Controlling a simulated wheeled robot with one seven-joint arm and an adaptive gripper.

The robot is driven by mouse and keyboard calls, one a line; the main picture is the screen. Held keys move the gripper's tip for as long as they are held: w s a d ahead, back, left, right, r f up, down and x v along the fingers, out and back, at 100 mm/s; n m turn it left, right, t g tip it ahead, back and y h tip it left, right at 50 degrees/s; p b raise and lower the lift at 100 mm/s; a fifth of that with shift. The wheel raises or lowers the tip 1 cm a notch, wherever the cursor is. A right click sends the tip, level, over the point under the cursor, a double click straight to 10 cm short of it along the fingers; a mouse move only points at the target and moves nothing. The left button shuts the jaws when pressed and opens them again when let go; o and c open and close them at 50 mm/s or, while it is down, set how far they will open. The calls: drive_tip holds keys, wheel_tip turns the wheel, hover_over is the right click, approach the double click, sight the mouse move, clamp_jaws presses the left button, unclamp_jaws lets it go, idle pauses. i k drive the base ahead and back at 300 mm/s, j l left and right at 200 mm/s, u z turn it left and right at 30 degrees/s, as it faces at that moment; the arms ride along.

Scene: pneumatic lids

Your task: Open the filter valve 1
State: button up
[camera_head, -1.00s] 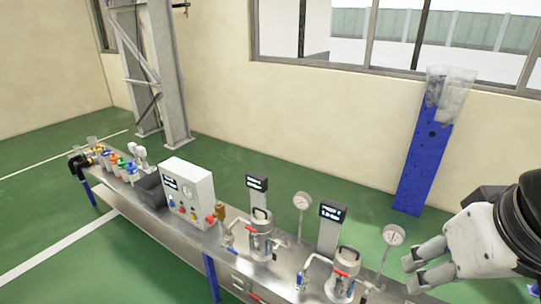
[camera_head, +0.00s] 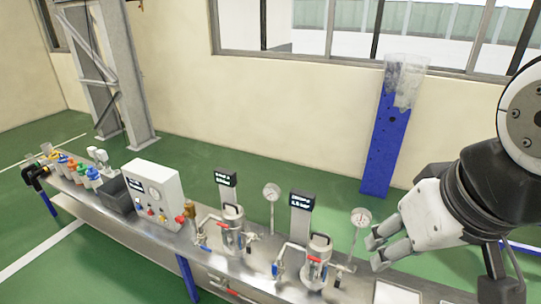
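Two metal filter vessels with pipes and coloured valve handles stand on the steel bench. The left vessel (camera_head: 232,217) has a red handle (camera_head: 225,225) and a blue one near its base. The right vessel (camera_head: 319,246) has a red handle (camera_head: 314,259) and a blue handle (camera_head: 274,269). Each has a small dark display behind it. The display text is too small to read, so I cannot tell which valve is filter valve 1. My gripper (camera_head: 377,252) is open and empty, to the right of the right vessel and apart from it, its fingers pointing left.
A white control box (camera_head: 153,193), a dark bin (camera_head: 113,194) and several coloured-top units stand on the left of the steel bench (camera_head: 150,235). Two round gauges, one of them the right gauge (camera_head: 361,217), rise behind the vessels. A blue perforated post (camera_head: 386,145) stands by the wall.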

sight(206, 249)
drive_tip(key=u, duration=0.7)
